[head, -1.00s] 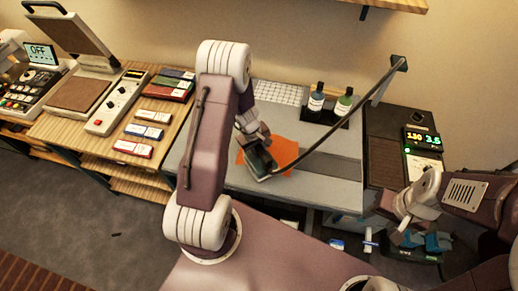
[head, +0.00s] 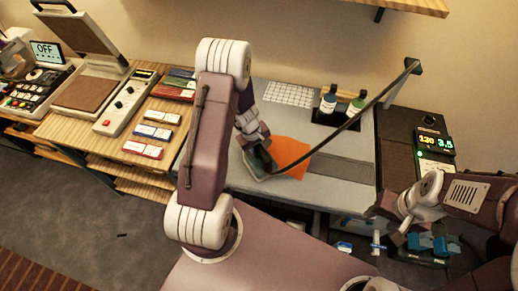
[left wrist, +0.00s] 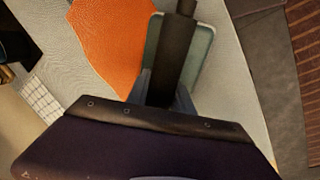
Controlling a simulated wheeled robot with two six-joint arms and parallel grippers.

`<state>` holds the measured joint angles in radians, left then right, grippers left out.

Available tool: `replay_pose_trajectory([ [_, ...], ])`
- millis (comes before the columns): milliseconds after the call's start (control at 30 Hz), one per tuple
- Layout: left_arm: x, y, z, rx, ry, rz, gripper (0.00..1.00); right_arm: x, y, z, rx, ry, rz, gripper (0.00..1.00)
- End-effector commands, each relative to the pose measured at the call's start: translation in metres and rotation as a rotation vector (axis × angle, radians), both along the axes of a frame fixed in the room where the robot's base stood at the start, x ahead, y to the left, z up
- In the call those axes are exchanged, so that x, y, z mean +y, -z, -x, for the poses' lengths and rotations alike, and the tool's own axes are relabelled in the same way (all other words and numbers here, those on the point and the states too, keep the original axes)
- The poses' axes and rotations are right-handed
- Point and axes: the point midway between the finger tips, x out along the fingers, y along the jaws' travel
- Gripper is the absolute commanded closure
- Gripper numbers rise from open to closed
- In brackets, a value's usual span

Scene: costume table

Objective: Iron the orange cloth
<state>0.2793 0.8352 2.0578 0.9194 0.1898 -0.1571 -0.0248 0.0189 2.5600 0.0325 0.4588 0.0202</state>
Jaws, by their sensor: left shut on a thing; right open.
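The orange cloth (head: 292,152) lies on the grey ironing surface, to the right of the iron. It also shows in the left wrist view (left wrist: 112,40), left of the iron. The iron has a pale green plate (head: 256,171) and a dark handle; the plate shows in the left wrist view (left wrist: 203,52). My left gripper (head: 258,148) is shut on the iron's handle. The iron is at the cloth's edge, mostly over bare grey surface; whether it presses down I cannot tell. My right gripper (head: 433,243) is open and empty, at the lower right.
A dark cord (head: 350,122) runs from the iron to a post at the right. Two bottles (head: 328,101) stand in a black holder behind the cloth. A control unit (head: 434,142) reads 130 and 3.5. A heat press (head: 88,95) and small boxes stand left.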

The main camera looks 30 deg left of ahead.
Motion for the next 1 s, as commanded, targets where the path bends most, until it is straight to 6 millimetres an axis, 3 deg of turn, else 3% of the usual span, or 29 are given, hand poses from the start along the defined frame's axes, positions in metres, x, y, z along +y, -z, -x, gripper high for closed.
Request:
replay_pose_trajectory([
  [300,0.001,-0.006,0.001,0.000,-0.001,0.000,1.00,0.000,-0.008,0.000,0.000,0.000,0.000,0.50],
  [467,0.003,-0.032,0.001,0.001,0.002,-0.007,1.00,0.000,-0.015,0.000,0.000,0.000,0.000,0.50],
  [1000,0.003,-0.058,0.000,0.002,0.003,-0.007,1.00,0.000,-0.042,0.000,0.000,0.000,0.000,0.50],
])
